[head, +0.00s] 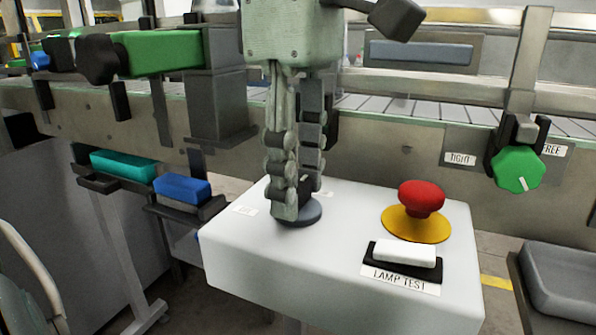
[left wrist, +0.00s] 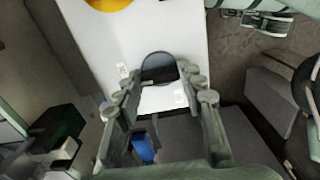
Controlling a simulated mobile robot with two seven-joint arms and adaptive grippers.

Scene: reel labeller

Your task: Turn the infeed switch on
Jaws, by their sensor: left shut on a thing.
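The infeed switch (head: 308,217) has a dark round base and stands on the left part of a white control box (head: 270,258). Small labels lie on either side of it, too small to read. My left gripper (head: 297,190) comes down from above and is shut on the switch's dark knob, its fingers covering most of it. In the left wrist view, the fingertips (left wrist: 165,86) are on both sides of the switch (left wrist: 159,64). The knob's exact angle is hard to tell.
On the same box are a red mushroom button (head: 421,196) on a yellow base and a white LAMP TEST button (head: 404,253). A green knob (head: 518,169) between TIGHT and FREE labels is on the conveyor side (head: 400,150). Teal (head: 123,166) and blue (head: 182,188) blocks sit at left.

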